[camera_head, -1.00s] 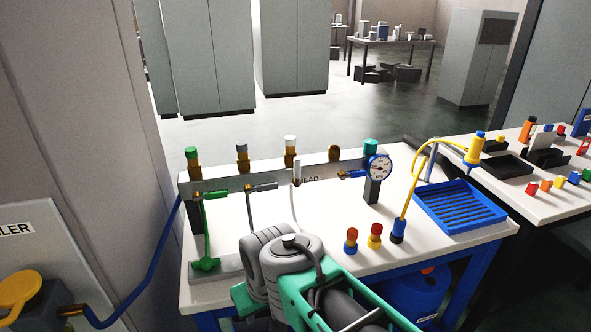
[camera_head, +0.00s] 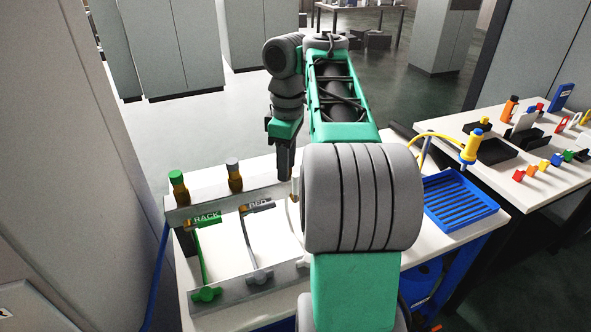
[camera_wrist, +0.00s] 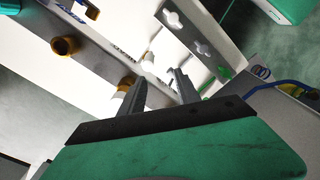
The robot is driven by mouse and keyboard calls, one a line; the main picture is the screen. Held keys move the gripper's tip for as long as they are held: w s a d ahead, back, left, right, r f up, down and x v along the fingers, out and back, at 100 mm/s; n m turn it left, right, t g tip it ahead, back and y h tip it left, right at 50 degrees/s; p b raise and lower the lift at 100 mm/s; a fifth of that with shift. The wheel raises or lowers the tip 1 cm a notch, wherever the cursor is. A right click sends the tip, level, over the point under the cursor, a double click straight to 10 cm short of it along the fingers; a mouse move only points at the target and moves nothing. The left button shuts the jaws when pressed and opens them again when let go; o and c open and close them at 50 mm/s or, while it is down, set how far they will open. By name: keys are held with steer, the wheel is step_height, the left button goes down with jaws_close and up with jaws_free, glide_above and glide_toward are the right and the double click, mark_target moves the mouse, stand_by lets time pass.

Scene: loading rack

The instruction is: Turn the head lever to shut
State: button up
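The white head lever (camera_head: 295,184) stands upright at the valve panel (camera_head: 222,205) in the head view, just left of my big grey arm joint. Its HEAD label is hidden there by my arm. My gripper (camera_head: 284,177) points down close beside the lever, slightly left of it in the picture. In the wrist view my gripper (camera_wrist: 160,80) has its two fingers apart with nothing clasped. A white piece that looks like the lever (camera_wrist: 148,64) shows between and just beyond the fingertips. I cannot tell whether a finger touches it.
The green RACK lever (camera_head: 207,219) and grey BED lever (camera_head: 257,208) lie left along the panel. Capped brass fittings (camera_head: 235,178) rise above it. A blue tray (camera_head: 460,204) and yellow hose (camera_head: 436,136) are at right. My arm hides the gauge.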

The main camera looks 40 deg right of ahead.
mark_target(296, 183)
steer(key=d, duration=0.1)
steer(key=d+b, duration=0.1)
steer(key=shift+s+d+n, duration=0.25)
steer(key=shift+d+n, duration=0.05)
step_height(296, 183, down, 7)
steer(key=b, duration=0.6)
steer(key=shift+a, duration=0.1)
jaws_close()
